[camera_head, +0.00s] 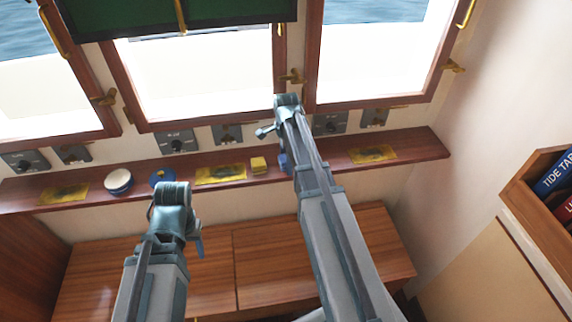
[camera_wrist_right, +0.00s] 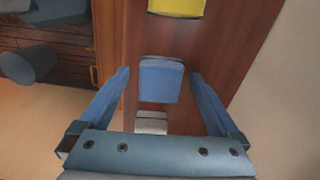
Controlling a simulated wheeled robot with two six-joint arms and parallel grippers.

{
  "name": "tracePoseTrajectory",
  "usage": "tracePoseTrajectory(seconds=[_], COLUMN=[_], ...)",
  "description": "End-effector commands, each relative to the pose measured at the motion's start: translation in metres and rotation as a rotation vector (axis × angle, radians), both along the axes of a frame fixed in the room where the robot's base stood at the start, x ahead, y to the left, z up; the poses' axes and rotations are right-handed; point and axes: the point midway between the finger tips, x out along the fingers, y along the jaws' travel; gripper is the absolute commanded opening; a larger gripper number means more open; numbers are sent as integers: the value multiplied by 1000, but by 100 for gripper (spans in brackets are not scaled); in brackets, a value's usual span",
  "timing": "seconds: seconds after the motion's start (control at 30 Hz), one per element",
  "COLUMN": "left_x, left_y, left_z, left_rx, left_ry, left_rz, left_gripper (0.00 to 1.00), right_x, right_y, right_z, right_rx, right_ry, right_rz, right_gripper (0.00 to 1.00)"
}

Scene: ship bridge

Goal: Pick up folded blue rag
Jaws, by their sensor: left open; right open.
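The folded blue rag (camera_wrist_right: 161,80) lies on the reddish-brown wooden shelf in the right wrist view, a small rounded blue block in shape. My right gripper (camera_wrist_right: 160,73) is open, with one finger on each side of the rag and a gap on both sides. It does not hold the rag. In the head view my right arm reaches up across the shelf; a small blue patch shows beside it, and I cannot tell whether it is rag or finger. My left gripper (camera_head: 199,247) is low over the wooden bench, mostly hidden by its own arm, and empty as far as shows.
The shelf (camera_head: 220,166) runs under the windows. It carries a yellow block (camera_head: 258,165), a round white tin (camera_head: 118,181), a round blue object (camera_head: 162,176) and yellow patches. A white item (camera_wrist_right: 151,122) lies close to the rag. A bookcase (camera_head: 545,165) stands at the right.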

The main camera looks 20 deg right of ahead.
Motion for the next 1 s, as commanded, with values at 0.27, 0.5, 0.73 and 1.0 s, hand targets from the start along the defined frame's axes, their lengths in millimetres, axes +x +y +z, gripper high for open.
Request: tracePoseTrajectory(seconds=[0.27, 0.5, 0.73, 1.0], left_x=[0, 0, 0, 0], left_y=[0, 0, 0, 0], left_z=[0, 0, 1, 15], left_rx=[0, 0, 0, 0], left_ry=[0, 0, 0, 0], left_rz=[0, 0, 0, 0], left_gripper=[55, 55, 55, 55], right_x=[0, 0, 0, 0], right_y=[0, 0, 0, 0], right_z=[0, 0, 1, 15], right_rx=[0, 0, 0, 0], right_ry=[0, 0, 0, 0], right_rz=[0, 0, 0, 0], right_gripper=[51, 8, 7, 7])
